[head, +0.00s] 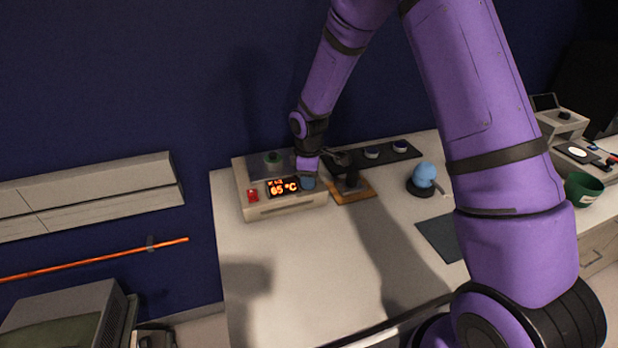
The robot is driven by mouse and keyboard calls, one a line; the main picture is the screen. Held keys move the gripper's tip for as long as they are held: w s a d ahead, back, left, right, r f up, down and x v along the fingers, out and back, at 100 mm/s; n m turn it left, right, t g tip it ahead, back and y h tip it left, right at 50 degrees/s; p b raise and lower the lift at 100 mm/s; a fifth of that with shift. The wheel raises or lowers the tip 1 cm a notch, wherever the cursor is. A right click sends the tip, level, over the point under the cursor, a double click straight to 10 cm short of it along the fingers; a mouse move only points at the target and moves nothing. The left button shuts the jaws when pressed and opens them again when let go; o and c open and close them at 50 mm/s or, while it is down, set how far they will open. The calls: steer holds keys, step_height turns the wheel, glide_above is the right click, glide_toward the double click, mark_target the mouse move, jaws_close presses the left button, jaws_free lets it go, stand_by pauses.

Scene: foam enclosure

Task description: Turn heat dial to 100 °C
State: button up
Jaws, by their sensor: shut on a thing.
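The heating device (290,208) is a pale box at the back left of the white table. Its lit orange display (283,187) reads 65 °C. A red button (253,196) sits left of the display. The blue heat dial (308,183) is on the front face, right of the display. My gripper (307,174) reaches down from above and is shut on the dial. Its fingers partly cover the dial, so the dial's marking is hidden.
Right of the device is a wooden block (358,192) with a dark object on it. A black strip with small round pieces (372,152) lies behind. A blue ball-shaped thing (424,175), a dark mat (440,237) and a green cup (583,188) are farther right. The table front (300,280) is clear.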

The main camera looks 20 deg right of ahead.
steer(key=o, duration=0.9)
steer(key=shift+n, duration=0.3)
